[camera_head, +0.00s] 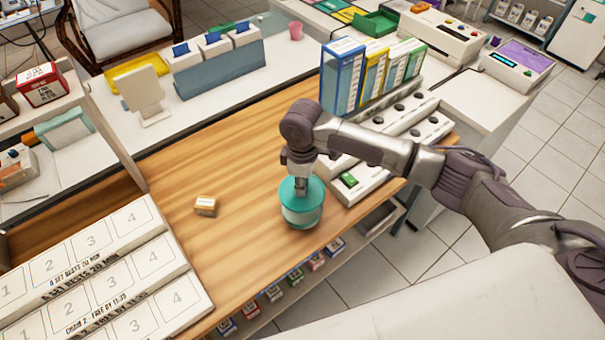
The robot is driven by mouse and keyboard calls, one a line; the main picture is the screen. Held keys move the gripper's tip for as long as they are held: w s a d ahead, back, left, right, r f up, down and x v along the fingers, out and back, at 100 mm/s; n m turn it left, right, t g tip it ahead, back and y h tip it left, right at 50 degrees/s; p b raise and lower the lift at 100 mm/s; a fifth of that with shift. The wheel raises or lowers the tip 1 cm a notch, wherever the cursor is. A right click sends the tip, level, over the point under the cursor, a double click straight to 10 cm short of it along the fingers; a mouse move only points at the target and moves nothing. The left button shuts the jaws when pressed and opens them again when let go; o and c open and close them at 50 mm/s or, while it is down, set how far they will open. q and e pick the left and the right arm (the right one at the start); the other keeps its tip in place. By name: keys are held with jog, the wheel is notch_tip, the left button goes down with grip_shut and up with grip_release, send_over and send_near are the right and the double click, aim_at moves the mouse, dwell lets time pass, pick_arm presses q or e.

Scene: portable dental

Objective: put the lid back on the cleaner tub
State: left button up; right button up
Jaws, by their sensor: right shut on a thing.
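The cleaner tub (301,220) is a white round tub standing upright near the front edge of the wooden counter. The teal lid (288,197) is at its top, and it looks level. From this angle I cannot tell whether the lid is seated or just above the rim. My right gripper (300,190) points straight down over the tub and is shut on the lid. The fingertips and the grip point are partly hidden by the gripper itself. My left gripper is not in view.
A small tan box (206,206) lies left of the tub. White numbered trays (110,265) fill the counter's left front. A white rack (372,178) with a green item and upright blue and yellow boxes (343,75) stand behind right. Bare wood (235,160) lies between.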

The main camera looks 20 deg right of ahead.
jog(key=shift+f, duration=0.3)
notch_tip(320, 180, down, 4)
jog(key=b, duration=0.5)
jog(key=shift+f+b, duration=0.1)
jog(key=shift+b, duration=0.3)
jog(key=shift+f, duration=0.9)
jog(key=shift+p, duration=1)
jog(key=shift+f+p, duration=0.15)
jog(key=shift+p, duration=0.2)
dwell(0.9)
jog(key=shift+p, duration=0.4)
dwell(0.6)
